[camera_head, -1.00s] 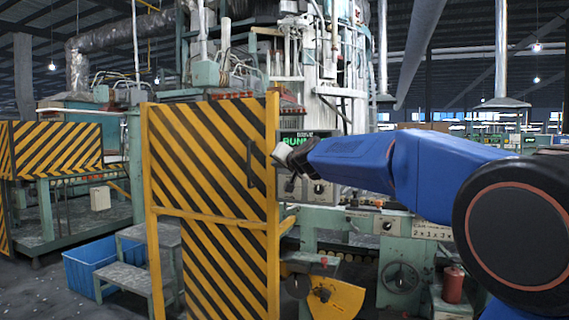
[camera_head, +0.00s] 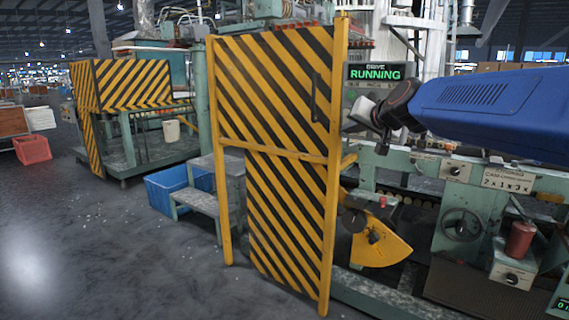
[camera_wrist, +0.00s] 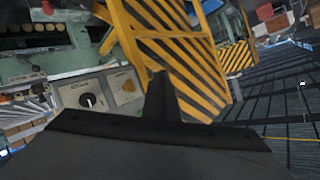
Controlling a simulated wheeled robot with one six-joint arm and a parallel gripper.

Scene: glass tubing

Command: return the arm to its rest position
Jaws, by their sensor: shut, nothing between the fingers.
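My blue arm reaches in from the right in the head view and ends in a dark wrist joint. My gripper, at the arm's left end in the head view, is small there and partly hidden. In the wrist view my gripper (camera_wrist: 158,85) shows as one dark narrow shape, shut and with nothing held. It is near the yellow-and-black striped door panel (camera_head: 285,190), just to the right of its upper edge post. I cannot tell the exact gap.
The green machine with a handwheel (camera_head: 462,224) and red canister (camera_head: 520,240) lies below my arm. A "RUNNING" display (camera_head: 375,72) is behind. A blue crate (camera_head: 170,188) and grey steps (camera_head: 208,185) stand left. Open floor (camera_head: 110,240) is at the front left.

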